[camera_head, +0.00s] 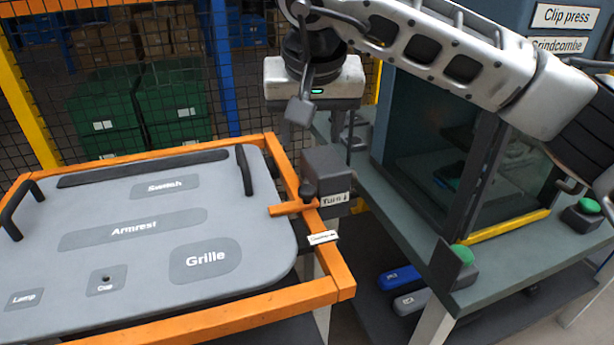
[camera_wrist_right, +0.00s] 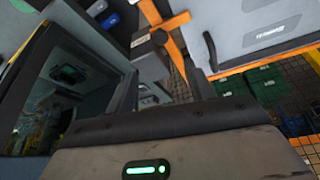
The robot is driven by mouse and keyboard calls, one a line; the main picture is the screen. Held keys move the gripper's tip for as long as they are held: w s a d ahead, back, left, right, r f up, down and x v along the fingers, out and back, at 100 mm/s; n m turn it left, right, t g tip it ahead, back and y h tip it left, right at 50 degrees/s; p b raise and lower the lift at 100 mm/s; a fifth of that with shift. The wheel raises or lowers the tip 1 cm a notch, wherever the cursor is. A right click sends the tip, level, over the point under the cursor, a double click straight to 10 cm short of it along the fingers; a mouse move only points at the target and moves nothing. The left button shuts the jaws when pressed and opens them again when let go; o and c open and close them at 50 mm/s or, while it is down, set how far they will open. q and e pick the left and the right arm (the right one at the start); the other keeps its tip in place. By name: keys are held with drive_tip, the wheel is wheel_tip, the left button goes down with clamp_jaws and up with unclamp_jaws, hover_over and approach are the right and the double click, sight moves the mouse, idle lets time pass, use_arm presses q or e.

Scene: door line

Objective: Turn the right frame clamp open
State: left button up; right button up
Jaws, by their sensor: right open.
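The right frame clamp (camera_head: 327,173) is a dark grey block with a "Turn" label, a black knob and an orange bar, at the right edge of the orange frame (camera_head: 337,283). It also shows in the right wrist view (camera_wrist_right: 150,64), beyond the fingers. A grey door panel (camera_head: 135,255) lies in the frame. My right gripper (camera_head: 320,122) is open and empty, above and behind the clamp, apart from it. Its two dark fingers also show in the right wrist view (camera_wrist_right: 163,85). The clamp's far side is hidden. My left gripper is not in view.
A clip press (camera_head: 460,150) stands on a grey-green bench (camera_head: 495,280) to the right, with green buttons (camera_head: 462,255). A mesh fence and green crates (camera_head: 170,105) stand behind. Blue and grey items (camera_head: 400,278) lie on a low shelf. Black handles (camera_head: 243,170) stick up from the panel.

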sight(307, 190)
drive_tip(key=p+x, duration=0.2)
drive_tip(key=x, duration=1.2)
drive_tip(key=shift+s+a+f, duration=0.1)
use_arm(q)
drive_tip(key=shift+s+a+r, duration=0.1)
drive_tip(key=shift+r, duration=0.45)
use_arm(e)
drive_tip(key=shift+f, duration=0.35)
drive_tip(key=shift+c, duration=0.2)
